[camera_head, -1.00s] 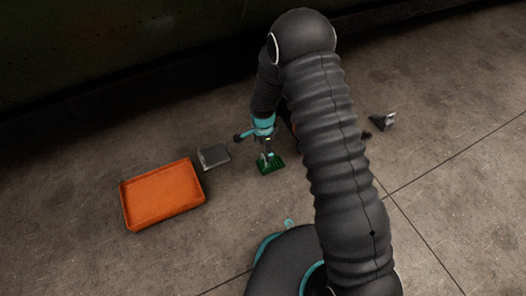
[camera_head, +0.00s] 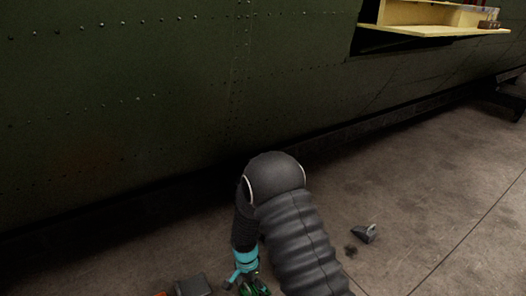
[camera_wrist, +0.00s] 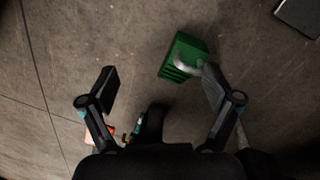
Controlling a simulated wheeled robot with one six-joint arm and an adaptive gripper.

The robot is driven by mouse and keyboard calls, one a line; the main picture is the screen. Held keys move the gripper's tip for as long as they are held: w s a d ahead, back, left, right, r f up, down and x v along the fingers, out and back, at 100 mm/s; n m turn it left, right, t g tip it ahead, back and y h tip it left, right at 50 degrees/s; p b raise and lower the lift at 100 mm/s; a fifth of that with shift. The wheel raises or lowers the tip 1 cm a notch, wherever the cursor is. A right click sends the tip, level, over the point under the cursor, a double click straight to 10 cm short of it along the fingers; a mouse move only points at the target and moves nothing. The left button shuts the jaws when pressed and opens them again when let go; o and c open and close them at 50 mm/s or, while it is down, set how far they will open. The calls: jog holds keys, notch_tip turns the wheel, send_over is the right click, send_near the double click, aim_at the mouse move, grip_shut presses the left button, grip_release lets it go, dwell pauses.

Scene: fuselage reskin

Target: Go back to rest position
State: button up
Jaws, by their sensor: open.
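My gripper (camera_wrist: 160,92) is open in the wrist view, its two dark fingers spread wide above the concrete floor. Nothing is visibly held between them. A green block-like object (camera_wrist: 185,55) with a pale curved piece beside it lies near the right fingertip; whether they touch I cannot tell. In the head view my arm reaches down to the floor, and the green object (camera_head: 258,287) shows only partly at the bottom edge, beside the teal wrist.
A dark green riveted fuselage wall (camera_head: 130,100) fills the back. A yellow shelf (camera_head: 440,29) sits in an opening at upper right. A grey flat piece (camera_head: 193,286) lies left of my wrist. A small grey object (camera_head: 365,233) lies to the right. The floor at right is mostly clear.

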jog(key=s+d+r+n+t+p, duration=0.2)
jog(key=s+d+r, duration=0.4)
jog(key=r, duration=1.1)
jog(key=s+d+r+n+t+p, duration=0.2)
jog(key=s+d+r, duration=0.5)
jog(key=r, duration=1)
jog(key=s+d+r+n+t+p, duration=0.2)
jog(key=s+d+r, duration=0.5)
jog(key=r, duration=1.1)
jog(key=shift+s+d+n+t+y+p, duration=0.15)
jog(key=shift+s+n+t+y+p, duration=0.25)
jog(key=shift+s+p, duration=0.65)
jog(key=shift+w, duration=0.25)
